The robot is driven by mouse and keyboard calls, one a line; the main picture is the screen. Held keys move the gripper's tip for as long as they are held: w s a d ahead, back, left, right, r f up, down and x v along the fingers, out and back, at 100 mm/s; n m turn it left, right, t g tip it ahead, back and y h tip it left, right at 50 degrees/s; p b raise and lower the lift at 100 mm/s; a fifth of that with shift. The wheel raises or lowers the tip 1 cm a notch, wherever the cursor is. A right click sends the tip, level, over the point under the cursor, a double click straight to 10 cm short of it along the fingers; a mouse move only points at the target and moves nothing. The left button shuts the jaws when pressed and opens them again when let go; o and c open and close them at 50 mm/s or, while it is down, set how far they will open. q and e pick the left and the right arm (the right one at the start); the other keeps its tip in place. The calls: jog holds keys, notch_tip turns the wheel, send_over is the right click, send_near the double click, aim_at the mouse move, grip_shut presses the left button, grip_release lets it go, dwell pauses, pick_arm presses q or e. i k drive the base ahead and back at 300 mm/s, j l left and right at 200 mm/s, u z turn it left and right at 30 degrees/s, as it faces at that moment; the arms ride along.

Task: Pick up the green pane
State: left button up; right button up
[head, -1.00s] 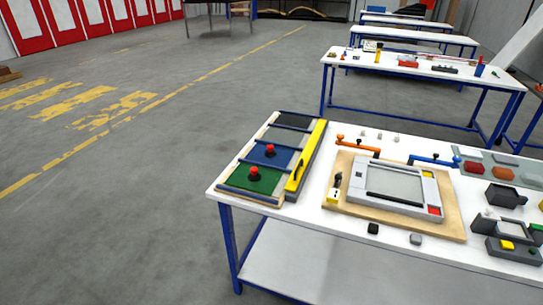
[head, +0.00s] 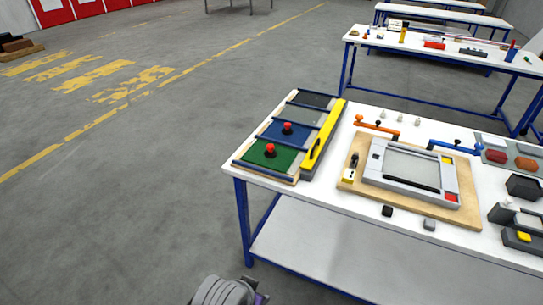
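The green pane (head: 282,160) lies flat in the nearest slot of a rack (head: 241,161) at the left end of the white table. A red knob (head: 270,149) stands on it. Behind it in the same rack are a blue pane (head: 279,133) with a red knob and grey and dark panes. No gripper touches the green pane. A grey rounded part, likely of my own arm, shows at the bottom edge, but no gripper fingers are visible.
A yellow bar (head: 322,137) runs along the rack's right side. Small blocks (head: 387,211) lie near the table's front edge. The floor left of the table is clear.

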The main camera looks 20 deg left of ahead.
aim_at(277, 158)
jog(key=i+j+z, duration=0.25)
jog(key=j, duration=0.25)
jog(key=i+j+z, duration=0.15)
jog(key=j+z, duration=0.15)
jog(key=j, duration=0.25)
jog(key=i+j+z, duration=0.1)
jog(key=j+z, duration=0.15)
jog(key=j, duration=0.35)
jog(key=i+j+z, duration=0.1)
jog(key=j+z, duration=0.15)
jog(key=j, duration=0.35)
